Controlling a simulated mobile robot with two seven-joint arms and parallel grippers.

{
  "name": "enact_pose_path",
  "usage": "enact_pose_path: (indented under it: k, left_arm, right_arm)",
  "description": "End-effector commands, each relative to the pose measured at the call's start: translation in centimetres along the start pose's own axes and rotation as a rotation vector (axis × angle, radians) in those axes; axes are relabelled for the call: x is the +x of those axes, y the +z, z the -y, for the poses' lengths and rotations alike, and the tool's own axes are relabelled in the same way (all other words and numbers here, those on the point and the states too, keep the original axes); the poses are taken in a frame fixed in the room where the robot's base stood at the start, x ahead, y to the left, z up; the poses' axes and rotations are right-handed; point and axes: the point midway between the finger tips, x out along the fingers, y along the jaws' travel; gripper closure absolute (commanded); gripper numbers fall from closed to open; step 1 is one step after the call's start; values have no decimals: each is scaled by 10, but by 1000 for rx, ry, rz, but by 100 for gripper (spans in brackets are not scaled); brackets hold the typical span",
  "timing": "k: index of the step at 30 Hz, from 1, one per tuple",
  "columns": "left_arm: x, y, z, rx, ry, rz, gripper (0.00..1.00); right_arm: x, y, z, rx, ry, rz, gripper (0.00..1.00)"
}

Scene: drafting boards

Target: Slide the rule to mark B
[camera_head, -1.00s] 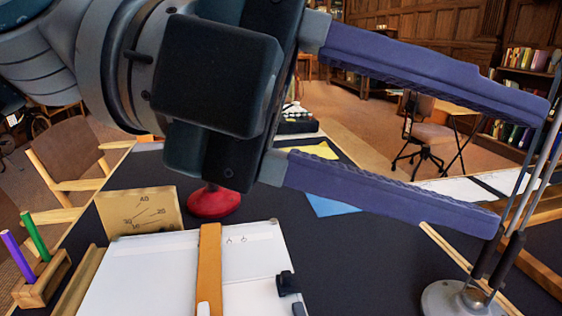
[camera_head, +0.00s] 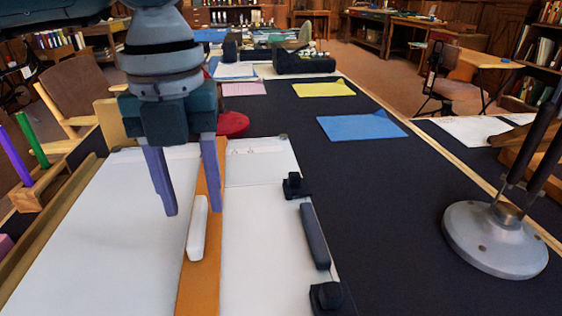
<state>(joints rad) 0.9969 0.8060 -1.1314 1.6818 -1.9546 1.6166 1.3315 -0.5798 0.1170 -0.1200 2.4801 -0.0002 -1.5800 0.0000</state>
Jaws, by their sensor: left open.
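The rule (camera_head: 190,285) is an orange-brown strip running from near to far across the white drafting board (camera_head: 95,245). A white handle (camera_head: 197,235) sits on it. My left gripper (camera_head: 193,210) points down, open and empty, over the far part of the rule. Its purple fingers show either side of the handle's far end; one overlaps the rule in the picture, the other is over bare board. I cannot tell their height. Small marks (camera_head: 242,152) show on the board's far strip, right of the rule; their letters are unreadable. My right gripper is not in view.
Black clamps (camera_head: 294,186) and a dark bar (camera_head: 315,236) line the board's right edge. A lamp base (camera_head: 494,240) stands at right, a pen holder (camera_head: 42,185) at left. A red round object (camera_head: 232,123) is behind the gripper.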

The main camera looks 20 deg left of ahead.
Motion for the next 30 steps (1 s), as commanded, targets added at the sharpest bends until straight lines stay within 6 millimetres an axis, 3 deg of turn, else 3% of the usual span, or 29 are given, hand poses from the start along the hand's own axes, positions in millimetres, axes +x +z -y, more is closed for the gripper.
enact_pose_path:
  k: [6,14,27,30]
  left_arm:
    - [19,0,0,1,0,0,50]
    - [20,0,0,2,-2,0,50]
    - [19,0,0,2,-2,0,100]
    - [19,0,0,2,-2,0,100]
  right_arm:
    - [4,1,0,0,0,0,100]
    - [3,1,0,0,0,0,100]
    - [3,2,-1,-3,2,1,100]
    - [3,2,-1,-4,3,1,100]
